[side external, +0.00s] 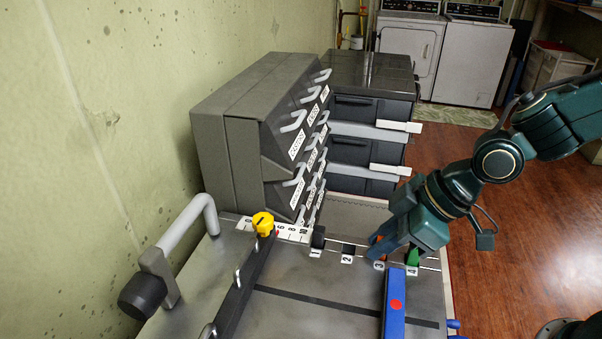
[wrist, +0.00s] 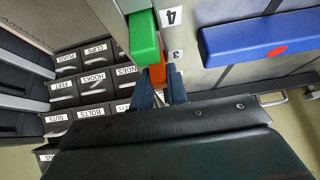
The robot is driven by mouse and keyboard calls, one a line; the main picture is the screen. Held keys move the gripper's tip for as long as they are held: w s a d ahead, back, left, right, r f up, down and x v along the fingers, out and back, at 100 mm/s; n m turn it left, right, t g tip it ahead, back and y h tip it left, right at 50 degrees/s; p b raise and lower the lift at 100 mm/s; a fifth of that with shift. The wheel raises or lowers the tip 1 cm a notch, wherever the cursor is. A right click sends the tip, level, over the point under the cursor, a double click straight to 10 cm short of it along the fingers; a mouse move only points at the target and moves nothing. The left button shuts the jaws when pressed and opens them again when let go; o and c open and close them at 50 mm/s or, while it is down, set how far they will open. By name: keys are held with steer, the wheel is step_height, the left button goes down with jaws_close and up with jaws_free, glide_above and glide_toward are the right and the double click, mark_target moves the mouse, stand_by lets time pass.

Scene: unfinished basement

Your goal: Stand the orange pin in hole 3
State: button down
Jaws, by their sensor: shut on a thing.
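My gripper (side external: 376,248) is shut on the orange pin (side external: 381,239), low over the strip of numbered holes beside label 3 (side external: 378,265). In the wrist view the orange pin (wrist: 157,75) shows between my two fingers (wrist: 159,94), close to label 3. Hole 3 itself is hidden by the pin and fingers, so I cannot tell whether the pin's lower end is inside it. A green pin (side external: 412,256) stands at label 4, close beside my gripper; it also shows in the wrist view (wrist: 144,36).
A black pin (side external: 318,238) stands at label 1; a dark square hole (side external: 348,250) shows at label 2. A blue bar with a red dot (side external: 394,318) lies in front of the strip. Labelled drawers (side external: 240,130) stand behind. A yellow knob (side external: 263,222) tops a dark rail at left.

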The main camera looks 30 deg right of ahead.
steer(key=c, duration=1.4)
jaws_free()
steer(key=shift+f, duration=0.1)
steer(key=shift+v, duration=6.15)
steer(key=s+d+m+h, duration=0.1)
steer(key=s+d+m, duration=0.1)
steer(key=d+m, duration=0.1)
steer(key=s+d+m+h, duration=0.2)
steer(key=s+d+m, duration=0.1)
steer(key=d, duration=0.3)
steer(key=s+d+r+m+t+h, duration=0.1)
steer(key=s+d+m, duration=0.2)
steer(key=d, duration=0.2)
steer(key=shift+s+h, duration=0.15)
steer(key=shift+h, duration=0.15)
